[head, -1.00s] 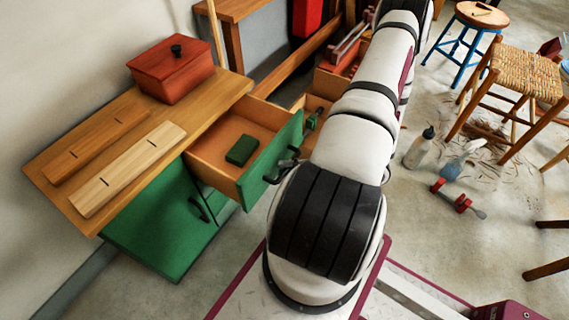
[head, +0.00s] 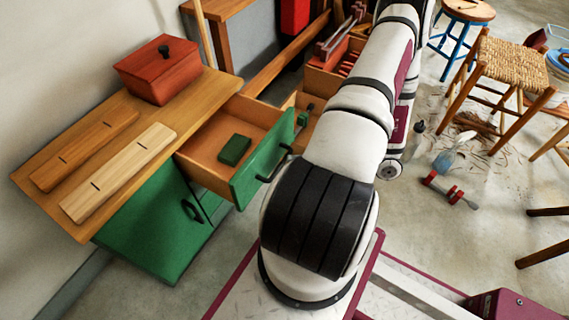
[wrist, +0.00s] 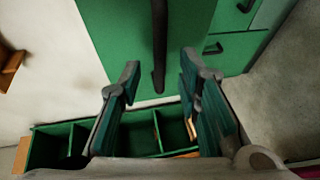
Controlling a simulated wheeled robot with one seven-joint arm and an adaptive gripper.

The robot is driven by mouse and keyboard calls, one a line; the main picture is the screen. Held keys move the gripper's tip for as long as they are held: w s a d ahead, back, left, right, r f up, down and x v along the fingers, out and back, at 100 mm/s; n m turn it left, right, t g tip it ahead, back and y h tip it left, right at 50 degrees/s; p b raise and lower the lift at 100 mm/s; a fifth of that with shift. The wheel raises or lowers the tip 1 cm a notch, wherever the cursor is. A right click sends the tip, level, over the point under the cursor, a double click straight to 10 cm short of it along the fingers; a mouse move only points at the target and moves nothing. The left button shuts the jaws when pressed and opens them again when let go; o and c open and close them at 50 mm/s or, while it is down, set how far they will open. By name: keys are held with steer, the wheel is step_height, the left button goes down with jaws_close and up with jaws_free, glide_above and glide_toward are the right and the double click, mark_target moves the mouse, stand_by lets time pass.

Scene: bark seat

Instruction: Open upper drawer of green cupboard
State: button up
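The green cupboard (head: 150,232) stands at left in the head view under a wooden top. Its upper drawer (head: 246,184) is pulled well out, with orange wooden insides and a dark green block (head: 234,150) lying in it. The drawer's dark handle (head: 273,166) shows partly beside my arm. In the wrist view my gripper (wrist: 159,75) is open and empty. Its fingers stand apart either side of a long dark handle (wrist: 159,40) on a green front; I cannot tell how close it is.
A red lidded box (head: 158,72) and two wooden boards (head: 118,172) lie on the cupboard top. A green compartmented box (wrist: 140,137) shows low in the wrist view. Bottles, a red clamp (head: 450,190) and stools (head: 510,65) stand on the floor at right.

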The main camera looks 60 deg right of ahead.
steer(key=v, duration=0.7)
stand_by(0.4)
